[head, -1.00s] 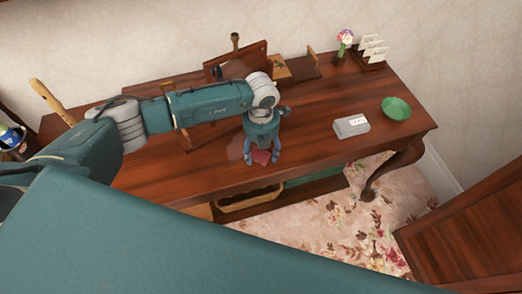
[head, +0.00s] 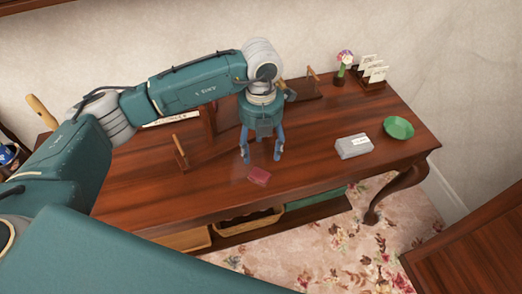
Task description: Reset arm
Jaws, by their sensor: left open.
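My left gripper (head: 262,158) is open above the wooden desk (head: 330,180), with its two blue fingers pointing down and apart. Nothing shows between the fingers. My left arm reaches in from the left and hides part of the back of the desk. My right gripper is not in view.
A grey box (head: 353,147) and a green bowl (head: 398,127) stand on the right of the desk. A flower in a vase (head: 343,68) and a card holder (head: 372,75) stand behind. Baskets (head: 250,222) sit below. A wooden piece (head: 430,250) stands at lower right.

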